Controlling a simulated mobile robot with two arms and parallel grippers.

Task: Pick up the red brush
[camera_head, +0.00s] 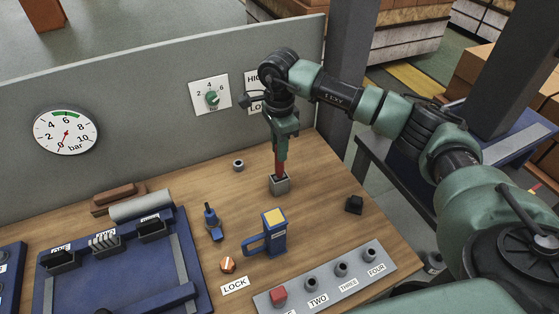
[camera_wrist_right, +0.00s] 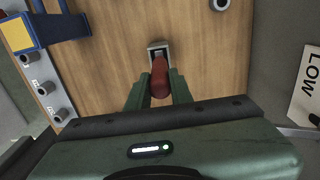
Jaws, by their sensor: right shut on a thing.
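The red brush (camera_head: 279,162) stands upright in a small grey square holder (camera_head: 279,185) on the wooden table. Only its red upper part shows; its lower end is hidden in the holder. My right gripper (camera_head: 281,148) comes down from above and is shut on the brush. In the right wrist view the red brush (camera_wrist_right: 160,78) lies between the two green fingers of the gripper (camera_wrist_right: 160,92), with the grey holder (camera_wrist_right: 158,50) just beyond it. My left gripper is not in view.
A blue-and-yellow block with a handle (camera_head: 274,232), a blue tool (camera_head: 212,222) and a small black block (camera_head: 354,204) stand nearby. A grey strip with several knobs (camera_head: 325,280) lies in front. A grey panel with a gauge (camera_head: 66,131) rises behind the table.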

